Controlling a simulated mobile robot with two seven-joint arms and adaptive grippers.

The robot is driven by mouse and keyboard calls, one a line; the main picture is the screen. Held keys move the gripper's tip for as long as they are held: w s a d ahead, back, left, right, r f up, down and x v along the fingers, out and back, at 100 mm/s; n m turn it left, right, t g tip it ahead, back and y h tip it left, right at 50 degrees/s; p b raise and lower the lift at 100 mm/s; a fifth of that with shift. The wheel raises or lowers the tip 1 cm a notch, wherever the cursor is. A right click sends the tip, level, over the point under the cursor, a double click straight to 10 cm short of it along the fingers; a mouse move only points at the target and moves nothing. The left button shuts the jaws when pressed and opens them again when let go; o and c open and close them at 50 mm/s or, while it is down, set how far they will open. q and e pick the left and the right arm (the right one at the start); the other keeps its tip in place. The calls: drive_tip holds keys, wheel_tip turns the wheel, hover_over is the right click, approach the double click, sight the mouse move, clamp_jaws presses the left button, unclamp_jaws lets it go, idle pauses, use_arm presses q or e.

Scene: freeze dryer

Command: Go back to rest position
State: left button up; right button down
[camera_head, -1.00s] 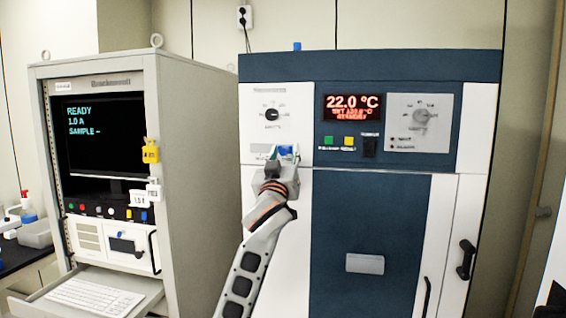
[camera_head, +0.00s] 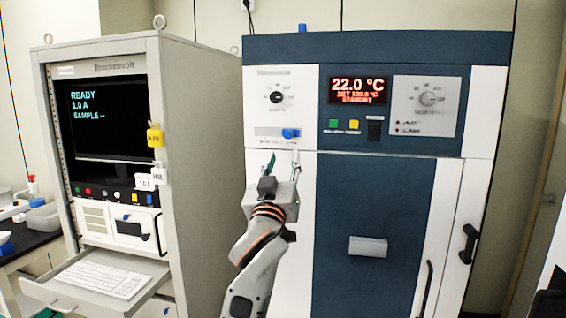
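My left gripper (camera_head: 281,163) is in front of the freeze dryer's white left panel. Its two fingers point up and stand apart, with nothing visible between them. A small blue knob (camera_head: 291,133) sits on the freeze dryer (camera_head: 373,220) just above the fingertips, with a visible gap. The freeze dryer's red display (camera_head: 359,91) reads 22.0 °C, with smaller lines below it.
A grey instrument rack (camera_head: 203,170) stands at the left, with a keyboard (camera_head: 105,279) on its pulled-out tray (camera_head: 50,294). A side bench (camera_head: 25,243) with small items is at the far left. Black door handles (camera_head: 468,244) stick out at the right.

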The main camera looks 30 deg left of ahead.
use_arm(q)
drive_tip(key=s+d+f+m+g+h, duration=0.2)
drive_tip(key=f, duration=1.1)
drive_tip(key=s+d+f+m+g+h, duration=0.1)
drive_tip(key=s+d+f+m+h, duration=0.15)
drive_tip(key=f, duration=1.05)
drive_tip(key=s+d+f+m+g+h, duration=0.1)
drive_tip(key=d+f+m+g+h, duration=0.15)
drive_tip(key=f, duration=1.05)
drive_tip(key=s+d+f+m+g+h, duration=0.1)
drive_tip(key=s+d+f+g, duration=0.1)
drive_tip(key=s+f, duration=1)
drive_tip(key=s+d+f+m+g+h, duration=0.1)
drive_tip(key=s+f+g, duration=0.2)
drive_tip(key=s+f, duration=1)
drive_tip(key=shift+s+d+m, duration=0.3)
drive_tip(key=shift+d, duration=0.05)
